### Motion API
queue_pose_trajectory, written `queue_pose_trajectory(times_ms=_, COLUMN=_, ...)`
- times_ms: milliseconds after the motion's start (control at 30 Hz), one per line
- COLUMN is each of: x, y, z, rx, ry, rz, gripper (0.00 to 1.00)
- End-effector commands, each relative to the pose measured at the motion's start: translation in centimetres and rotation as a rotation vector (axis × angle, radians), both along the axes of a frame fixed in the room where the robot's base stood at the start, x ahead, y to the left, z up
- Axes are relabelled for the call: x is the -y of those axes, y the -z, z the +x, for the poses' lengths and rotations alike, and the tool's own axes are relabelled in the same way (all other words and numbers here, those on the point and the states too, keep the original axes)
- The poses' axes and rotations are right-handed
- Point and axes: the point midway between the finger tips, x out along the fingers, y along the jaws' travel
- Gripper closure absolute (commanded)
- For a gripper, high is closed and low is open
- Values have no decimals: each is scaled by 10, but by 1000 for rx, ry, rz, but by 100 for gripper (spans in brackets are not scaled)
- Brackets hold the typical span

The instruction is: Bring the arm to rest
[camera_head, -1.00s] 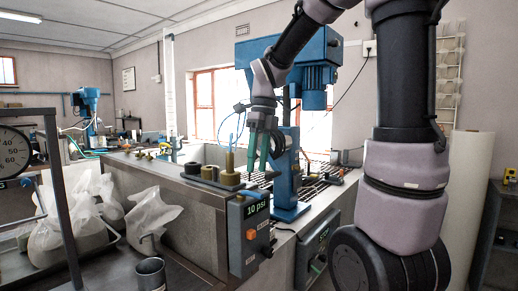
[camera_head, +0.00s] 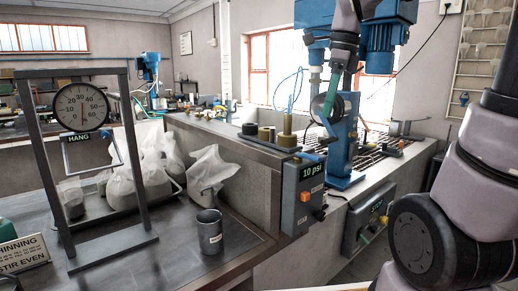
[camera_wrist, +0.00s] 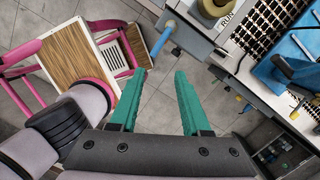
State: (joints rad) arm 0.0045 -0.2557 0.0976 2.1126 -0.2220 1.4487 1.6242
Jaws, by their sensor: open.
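My gripper (camera_head: 331,97) shows small in the head view, in front of the blue flotation machine (camera_head: 343,150), with its fingers pointing down. In the wrist view my gripper (camera_wrist: 160,75) has two green fingers set well apart. Nothing is between them, only grey floor tiles beyond. My arm comes down from the top of the head view, and its thick lower links fill the right side.
A bench with a 10 psi control box (camera_head: 303,195) and a grating (camera_head: 385,140) is close by. At left stand a hanging dial scale (camera_head: 82,106), pale bags (camera_head: 208,170) and a metal cup (camera_head: 209,232). Tiled floor (camera_wrist: 165,105) lies below the gripper.

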Motion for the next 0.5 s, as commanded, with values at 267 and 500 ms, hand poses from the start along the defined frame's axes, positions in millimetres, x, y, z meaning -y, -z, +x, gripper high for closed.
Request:
queue_pose_trajectory(times_ms=267, x=19, y=-4, z=-41, rx=408, ry=-785, rz=-152, gripper=53)
queue_pose_trajectory(times_ms=500, x=32, y=-1, z=-65, rx=643, ry=-1325, rz=-403, gripper=53)
